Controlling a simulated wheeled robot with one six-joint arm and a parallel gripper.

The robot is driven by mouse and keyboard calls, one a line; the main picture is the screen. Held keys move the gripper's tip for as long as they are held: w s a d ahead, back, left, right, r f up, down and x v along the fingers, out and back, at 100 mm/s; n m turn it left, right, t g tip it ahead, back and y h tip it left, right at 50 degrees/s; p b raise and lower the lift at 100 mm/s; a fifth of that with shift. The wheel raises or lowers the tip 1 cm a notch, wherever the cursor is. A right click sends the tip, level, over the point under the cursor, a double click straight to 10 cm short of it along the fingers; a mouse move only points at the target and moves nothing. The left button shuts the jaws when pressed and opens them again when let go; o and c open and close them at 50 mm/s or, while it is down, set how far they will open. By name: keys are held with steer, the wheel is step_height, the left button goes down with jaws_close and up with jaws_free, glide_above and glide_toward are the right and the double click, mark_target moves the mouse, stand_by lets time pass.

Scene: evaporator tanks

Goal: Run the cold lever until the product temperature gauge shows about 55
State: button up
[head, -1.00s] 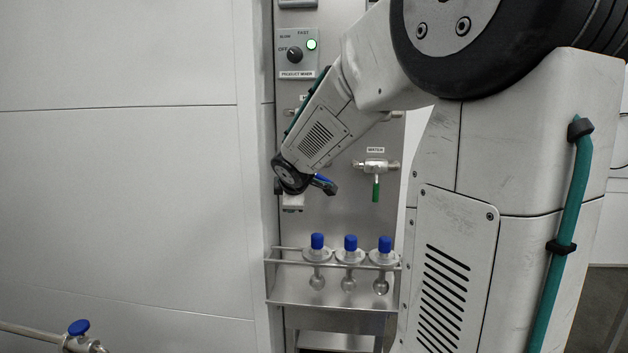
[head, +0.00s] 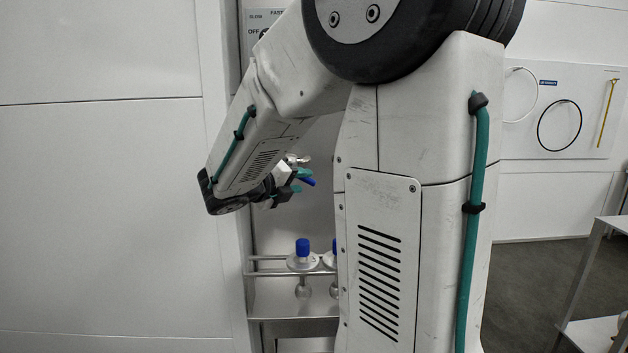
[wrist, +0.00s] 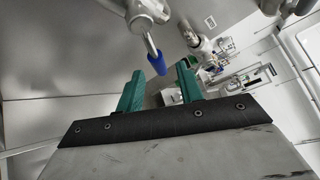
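The blue-handled lever (wrist: 155,57) hangs from a metal valve body (wrist: 148,12) at the top of the wrist view. My gripper (wrist: 159,78) is open, with two green fingers. In the wrist view the blue handle's lower end lies in line with the gap between the fingertips; I cannot tell whether it touches either finger. In the head view my gripper (head: 298,181) is partly hidden by my arm. No product temperature gauge is in view.
A mixer switch panel (head: 262,17) is mostly hidden behind my arm. A plain white wall (head: 100,200) is at left. A metal table (head: 605,280) stands at right.

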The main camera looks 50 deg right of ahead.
mark_target(311, 180)
steer(key=d, duration=0.3)
steer(key=d+f, duration=0.1)
steer(key=d, duration=0.1)
steer(key=shift+d+f, duration=0.15)
steer(key=shift+d, duration=0.25)
jaws_close()
steer(key=shift+d, duration=0.25)
steer(key=shift+a+f, duration=0.1)
